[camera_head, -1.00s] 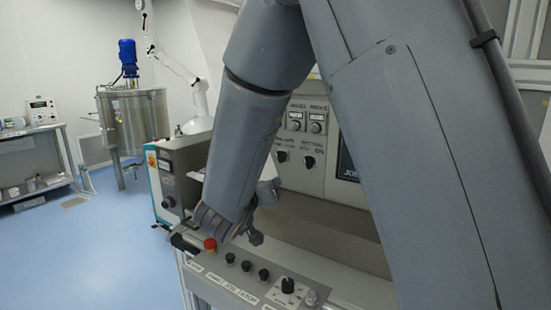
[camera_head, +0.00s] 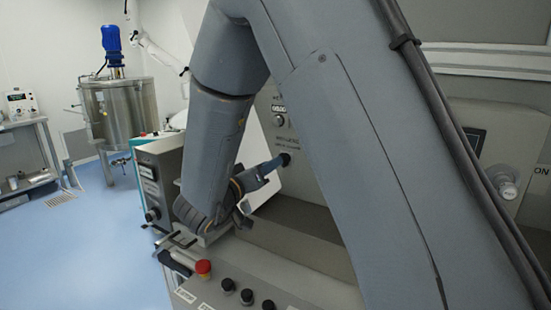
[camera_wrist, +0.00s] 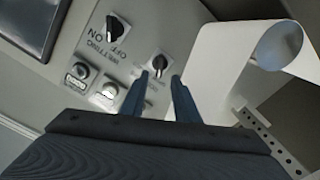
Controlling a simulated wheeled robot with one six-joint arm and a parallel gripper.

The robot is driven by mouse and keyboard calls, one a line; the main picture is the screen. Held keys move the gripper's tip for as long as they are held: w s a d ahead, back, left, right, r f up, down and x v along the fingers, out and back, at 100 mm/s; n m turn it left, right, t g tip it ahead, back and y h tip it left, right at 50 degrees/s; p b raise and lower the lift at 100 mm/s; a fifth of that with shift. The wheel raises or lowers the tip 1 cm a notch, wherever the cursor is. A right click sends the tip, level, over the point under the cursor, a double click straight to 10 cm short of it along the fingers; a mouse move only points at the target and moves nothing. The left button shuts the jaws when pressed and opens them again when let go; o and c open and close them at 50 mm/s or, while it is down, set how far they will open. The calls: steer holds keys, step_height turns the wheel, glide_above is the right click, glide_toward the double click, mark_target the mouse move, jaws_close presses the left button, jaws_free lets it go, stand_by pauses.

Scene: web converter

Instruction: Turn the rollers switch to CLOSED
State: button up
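A small black rotary knob (camera_wrist: 160,63) on a light plate, likely the rollers switch, sits just beyond my fingertips in the wrist view. Its label is too small to read. My gripper (camera_wrist: 159,76) has two blue fingers apart, with a gap between the tips in line with the knob. No contact can be made out. In the head view my gripper (camera_head: 275,164) reaches toward the grey panel, its tips close to a dark knob (camera_head: 286,159). A larger black knob (camera_wrist: 117,27) marked WETTING, ON and OFF is at upper left in the wrist view.
White web material (camera_wrist: 232,50) curls beside the knob on the right, with a perforated metal strip (camera_wrist: 265,135) below. A red button (camera_head: 203,268) and several black knobs sit on the lower console. A dark screen (camera_wrist: 30,20) is at upper left in the wrist view.

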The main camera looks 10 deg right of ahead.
steer(key=p+x, duration=0.1)
steer(key=x, duration=0.4)
steer(key=shift+s, duration=0.1)
jaws_close()
